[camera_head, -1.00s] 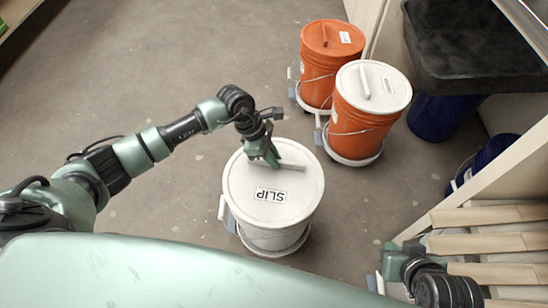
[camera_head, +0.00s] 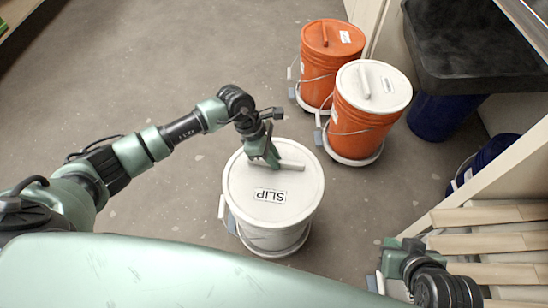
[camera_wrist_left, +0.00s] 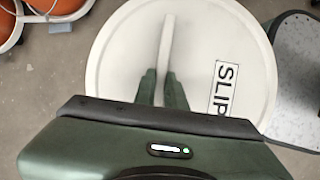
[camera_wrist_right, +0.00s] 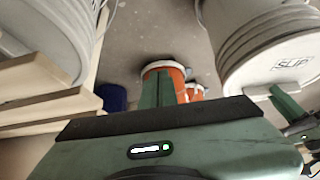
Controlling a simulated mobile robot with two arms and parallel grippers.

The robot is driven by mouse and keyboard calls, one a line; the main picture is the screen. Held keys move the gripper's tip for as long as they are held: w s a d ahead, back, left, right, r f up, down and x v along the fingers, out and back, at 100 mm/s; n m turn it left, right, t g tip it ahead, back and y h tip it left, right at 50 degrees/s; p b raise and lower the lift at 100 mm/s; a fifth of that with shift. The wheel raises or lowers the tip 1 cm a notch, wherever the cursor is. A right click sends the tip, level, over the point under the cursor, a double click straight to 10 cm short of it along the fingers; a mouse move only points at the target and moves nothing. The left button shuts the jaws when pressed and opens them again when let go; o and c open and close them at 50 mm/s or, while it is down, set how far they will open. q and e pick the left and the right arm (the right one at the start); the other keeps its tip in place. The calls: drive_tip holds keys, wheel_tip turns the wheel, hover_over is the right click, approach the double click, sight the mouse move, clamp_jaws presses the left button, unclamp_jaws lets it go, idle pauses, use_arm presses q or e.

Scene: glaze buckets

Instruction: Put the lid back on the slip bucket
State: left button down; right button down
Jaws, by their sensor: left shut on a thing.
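My left gripper (camera_head: 272,162) is shut on the lid's bar handle (camera_head: 292,167); in the left wrist view the handle (camera_wrist_left: 166,45) runs between the fingers (camera_wrist_left: 164,85). My right gripper (camera_wrist_right: 165,78) is shut and empty, low at the right beside the slatted shelf.
An orange bucket with an orange lid (camera_head: 322,38) and one with a white lid (camera_head: 385,82) stand at the back right. A dark sink (camera_head: 470,45), blue buckets (camera_head: 437,115) and a slatted wooden shelf (camera_head: 490,242) line the right. Floor to the left is clear.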

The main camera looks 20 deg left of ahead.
drive_tip(key=shift+w+r, duration=0.15)
drive_tip(key=shift+w, duration=0.15)
drive_tip(key=shift+w+a+r+t, duration=0.1)
drive_tip(key=shift+w+a+t, duration=0.1)
drive_tip(key=shift+t, duration=0.1)
drive_tip(key=shift+w+r, duration=0.1)
drive_tip(key=shift+w, duration=0.05)
use_arm(q)
drive_tip(key=shift+f, duration=0.1)
use_arm(e)
drive_tip(key=shift+w+a+r, duration=0.1)
drive_tip(key=shift+w, duration=0.1)
idle(0.4)
use_arm(q)
drive_tip(key=c, duration=0.9)
unclamp_jaws()
use_arm(e)
drive_tip(key=shift+s, duration=0.1)
